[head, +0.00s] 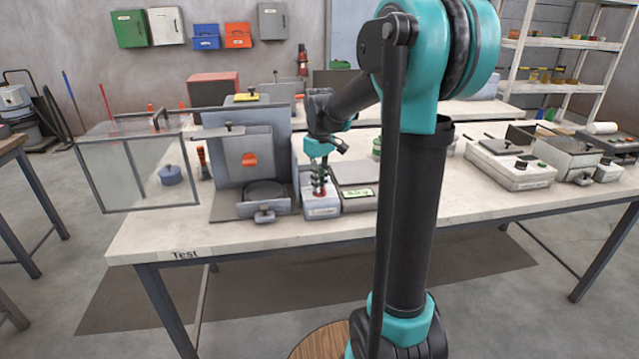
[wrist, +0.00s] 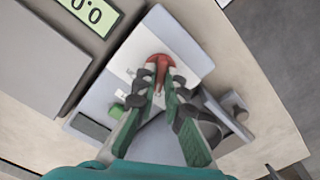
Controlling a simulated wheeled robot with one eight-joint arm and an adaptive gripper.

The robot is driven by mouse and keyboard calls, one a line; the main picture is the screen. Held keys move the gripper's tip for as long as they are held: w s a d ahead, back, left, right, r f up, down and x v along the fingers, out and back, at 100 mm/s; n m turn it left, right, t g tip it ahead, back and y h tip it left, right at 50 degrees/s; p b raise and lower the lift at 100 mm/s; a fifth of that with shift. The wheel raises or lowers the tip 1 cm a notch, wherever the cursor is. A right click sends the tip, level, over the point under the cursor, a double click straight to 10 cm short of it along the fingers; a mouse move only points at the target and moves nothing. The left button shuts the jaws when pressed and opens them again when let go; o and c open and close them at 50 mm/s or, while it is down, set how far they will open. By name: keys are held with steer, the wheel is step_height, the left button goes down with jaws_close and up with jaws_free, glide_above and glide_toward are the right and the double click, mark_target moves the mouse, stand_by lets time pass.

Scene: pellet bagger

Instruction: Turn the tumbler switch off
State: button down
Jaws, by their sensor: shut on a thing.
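The tumbler switch is a red-tipped lever (wrist: 157,62) on a pale grey control box (wrist: 165,35), which also shows in the head view (head: 321,205). In the wrist view my gripper (wrist: 159,84) has its fingertips at the red lever, one on each side, shut on it. The fingertips partly hide the lever's base and its tilt cannot be told. In the head view my gripper (head: 320,181) reaches down from above onto the box. A green button or lamp (wrist: 117,111) sits on the box beside the left finger.
A scale with a lit display (head: 358,192) stands right of the box. A grey machine with a round plate (head: 264,188) stands to its left. A clear-walled enclosure (head: 135,170) is at the table's left end. The table front (head: 225,245) is clear.

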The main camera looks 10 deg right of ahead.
steer(key=c, duration=1.6)
jaws_free()
step_height(320, 180, up, 12)
